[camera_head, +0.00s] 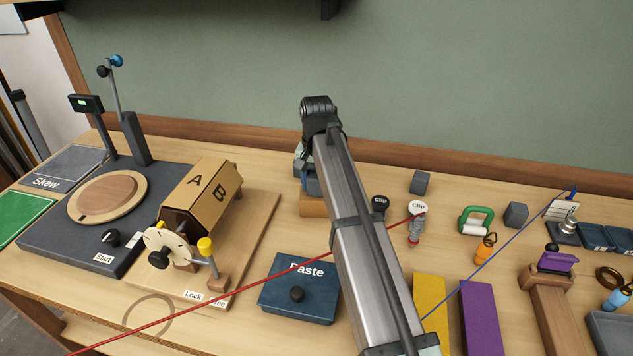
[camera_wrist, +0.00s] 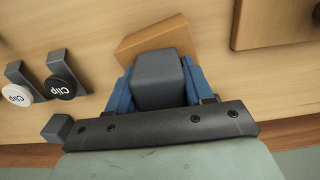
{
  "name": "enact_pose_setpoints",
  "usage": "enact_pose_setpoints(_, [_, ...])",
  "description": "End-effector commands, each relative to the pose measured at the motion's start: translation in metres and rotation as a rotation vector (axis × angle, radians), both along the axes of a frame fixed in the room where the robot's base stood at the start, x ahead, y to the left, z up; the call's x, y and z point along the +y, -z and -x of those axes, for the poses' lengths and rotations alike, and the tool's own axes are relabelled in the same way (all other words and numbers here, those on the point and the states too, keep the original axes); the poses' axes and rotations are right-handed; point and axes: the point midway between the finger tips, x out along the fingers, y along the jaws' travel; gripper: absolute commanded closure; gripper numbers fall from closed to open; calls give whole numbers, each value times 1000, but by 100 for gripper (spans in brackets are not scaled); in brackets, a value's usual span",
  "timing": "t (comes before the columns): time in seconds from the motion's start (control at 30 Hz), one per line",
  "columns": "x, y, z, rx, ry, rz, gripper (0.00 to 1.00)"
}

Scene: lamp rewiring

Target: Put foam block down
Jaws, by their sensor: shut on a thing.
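A dark grey foam block (camera_wrist: 160,80) sits between the blue fingers of my gripper (camera_wrist: 158,85) in the wrist view. The fingers are shut on its two sides. A tan wooden block (camera_wrist: 150,36) lies just beyond and partly behind the foam block; I cannot tell whether the two touch. In the head view my gripper (camera_head: 309,181) is low near the back of the bench, largely hidden by my arm, with the wooden block (camera_head: 312,205) just below it.
Two small grey cubes (camera_head: 421,182) (camera_head: 516,214) stand to the right. Two Clip holders (camera_wrist: 62,84) are nearby. A blue Paste box (camera_head: 300,290) is in front, and a lettered box (camera_head: 200,195) on a wooden base is left. A red wire (camera_head: 250,284) crosses the bench.

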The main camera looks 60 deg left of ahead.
Motion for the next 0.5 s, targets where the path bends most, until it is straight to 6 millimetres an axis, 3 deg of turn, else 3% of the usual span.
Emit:
enact_pose_setpoints(0.33, [0,3,0,0,0,0,77])
enact_pose_setpoints(0.37, [0,3,0,0,0,0,48])
enact_pose_setpoints(0.5, [0,2,0,0,0,0,35])
